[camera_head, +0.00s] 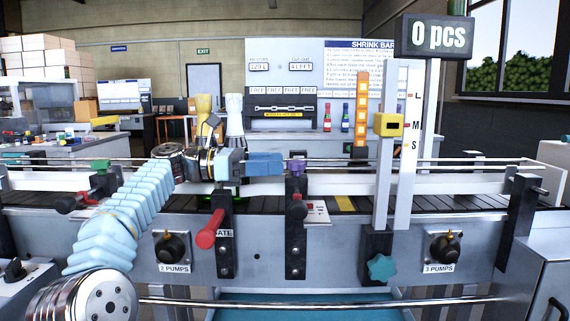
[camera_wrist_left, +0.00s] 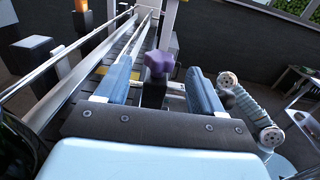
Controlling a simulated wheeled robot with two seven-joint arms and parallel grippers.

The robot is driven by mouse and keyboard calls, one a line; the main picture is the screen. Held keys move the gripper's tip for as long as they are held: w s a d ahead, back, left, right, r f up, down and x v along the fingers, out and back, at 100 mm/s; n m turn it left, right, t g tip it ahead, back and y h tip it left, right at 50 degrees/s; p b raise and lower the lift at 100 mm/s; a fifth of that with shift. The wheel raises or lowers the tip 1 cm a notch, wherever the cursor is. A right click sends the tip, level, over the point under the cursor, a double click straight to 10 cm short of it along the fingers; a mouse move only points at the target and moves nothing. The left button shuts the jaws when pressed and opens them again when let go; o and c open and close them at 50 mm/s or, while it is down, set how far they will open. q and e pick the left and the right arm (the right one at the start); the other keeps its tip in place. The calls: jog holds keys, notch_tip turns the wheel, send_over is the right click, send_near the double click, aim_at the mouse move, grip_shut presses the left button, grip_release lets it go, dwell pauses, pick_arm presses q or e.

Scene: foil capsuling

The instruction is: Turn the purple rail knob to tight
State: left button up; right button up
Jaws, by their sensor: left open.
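The purple rail knob (camera_head: 297,167) sits on top of a black post (camera_head: 296,235) at the conveyor's near rail. In the left wrist view the lobed purple knob (camera_wrist_left: 158,62) shows ahead, in line with the gap between my fingers. My left gripper (camera_head: 265,163) comes in from the left with its blue fingers pointing at the knob. In the left wrist view this gripper (camera_wrist_left: 160,92) is open, one finger on each side of the gap, and the knob appears free of both. Whether the fingertips reach beside it is hard to tell. My right gripper cannot be seen.
Left of the purple post is a red handle (camera_head: 210,229) on a black bracket. To the right stand an upright scale (camera_head: 408,145) with a yellow block (camera_head: 388,124) and a teal star knob (camera_head: 382,268). A green knob (camera_head: 100,166) is at far left. Metal rails (camera_head: 450,161) run along the conveyor.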

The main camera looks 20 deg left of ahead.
pick_arm(q)
jog(key=v, duration=1)
